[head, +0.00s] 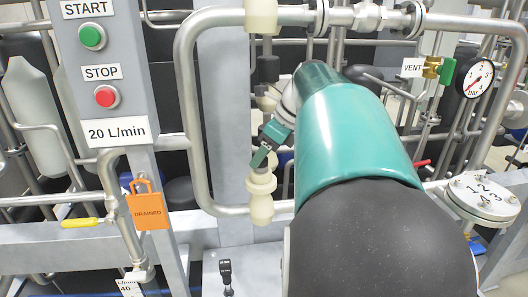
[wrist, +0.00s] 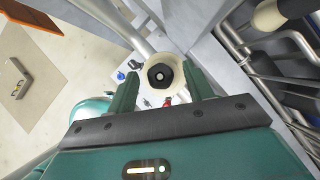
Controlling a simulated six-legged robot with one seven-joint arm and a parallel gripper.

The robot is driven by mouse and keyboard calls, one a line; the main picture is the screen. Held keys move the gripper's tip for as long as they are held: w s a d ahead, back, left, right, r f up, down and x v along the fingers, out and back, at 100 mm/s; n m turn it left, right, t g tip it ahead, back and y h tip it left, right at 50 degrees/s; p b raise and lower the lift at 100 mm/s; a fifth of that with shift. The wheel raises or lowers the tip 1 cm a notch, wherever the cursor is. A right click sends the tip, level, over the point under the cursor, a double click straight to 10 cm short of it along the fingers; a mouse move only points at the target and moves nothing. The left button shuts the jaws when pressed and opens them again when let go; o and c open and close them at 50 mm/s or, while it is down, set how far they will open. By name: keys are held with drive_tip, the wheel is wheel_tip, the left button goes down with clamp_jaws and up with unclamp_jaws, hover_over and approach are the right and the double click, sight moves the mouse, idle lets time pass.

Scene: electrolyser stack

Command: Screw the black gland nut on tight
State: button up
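The black gland nut (wrist: 160,76) shows end-on in the wrist view, with a pale centre. It sits on a round cream fitting (wrist: 176,62). My gripper (head: 264,152) is open, and in the wrist view its two green fingers stand apart on either side of the nut, with gaps visible. I cannot tell how far the nut lies beyond the fingertips. In the head view my gripper is just above a cream valve body (head: 261,190) on the pipe, and the nut cannot be made out there.
A bent steel pipe (head: 190,110) frames the fitting. On the left are the start/stop post (head: 105,70) and an orange DRAINED tag (head: 148,208). A black lever (head: 226,275) stands below. A gauge (head: 478,79) and a flanged lid (head: 482,196) are on the right.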

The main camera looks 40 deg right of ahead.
drive_tip(key=shift+s, duration=0.1)
drive_tip(key=v, duration=1.3)
drive_tip(key=shift+s+r, duration=0.15)
drive_tip(key=shift+r, duration=0.2)
drive_tip(key=shift+s+d, duration=0.1)
